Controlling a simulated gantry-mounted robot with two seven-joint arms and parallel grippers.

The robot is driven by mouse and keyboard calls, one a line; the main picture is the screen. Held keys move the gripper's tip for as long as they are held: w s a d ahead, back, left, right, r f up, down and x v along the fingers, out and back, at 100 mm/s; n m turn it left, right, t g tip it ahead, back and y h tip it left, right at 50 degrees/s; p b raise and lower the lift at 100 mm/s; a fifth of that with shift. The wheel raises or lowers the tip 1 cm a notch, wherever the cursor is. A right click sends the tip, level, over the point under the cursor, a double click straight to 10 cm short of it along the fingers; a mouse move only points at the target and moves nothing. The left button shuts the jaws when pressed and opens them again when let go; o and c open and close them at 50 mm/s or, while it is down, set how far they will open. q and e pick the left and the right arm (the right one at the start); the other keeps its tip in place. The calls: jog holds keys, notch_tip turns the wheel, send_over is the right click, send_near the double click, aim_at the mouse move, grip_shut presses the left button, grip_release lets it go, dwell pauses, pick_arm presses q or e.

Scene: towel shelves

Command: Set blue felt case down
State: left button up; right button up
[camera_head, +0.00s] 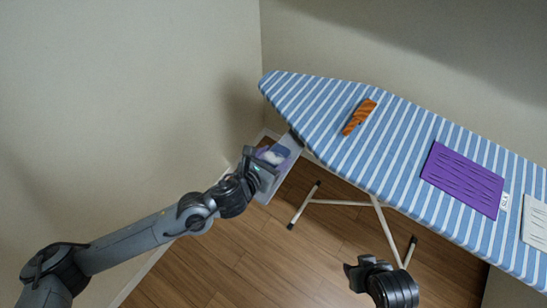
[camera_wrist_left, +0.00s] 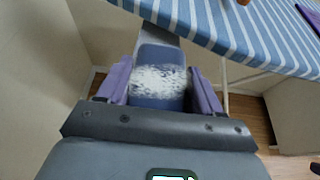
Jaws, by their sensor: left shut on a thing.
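The blue felt case (camera_wrist_left: 158,57), blue with a speckled white band, sits between the purple fingers of my left gripper (camera_wrist_left: 160,88) in the left wrist view. In the head view, my left gripper (camera_head: 270,157) is shut on the case (camera_head: 281,151), beside the left end of the ironing board. The case is over or against a grey rest (camera_head: 290,146) at that end; contact cannot be told. My right gripper (camera_head: 357,274) is at the bottom of the head view, apart from everything; its jaws are not clear.
The blue-and-white striped ironing board (camera_head: 320,105) holds an orange-brown striped object (camera_head: 359,117), a purple slotted mat (camera_head: 462,179) and a white sheet (camera_head: 535,221). Its white legs (camera_head: 385,230) stand on the wood floor. Walls close off the left and back.

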pick_arm(q)
jog(key=shift+f, duration=0.1)
jog(key=o, duration=1.1)
jog(key=shift+c, duration=0.2)
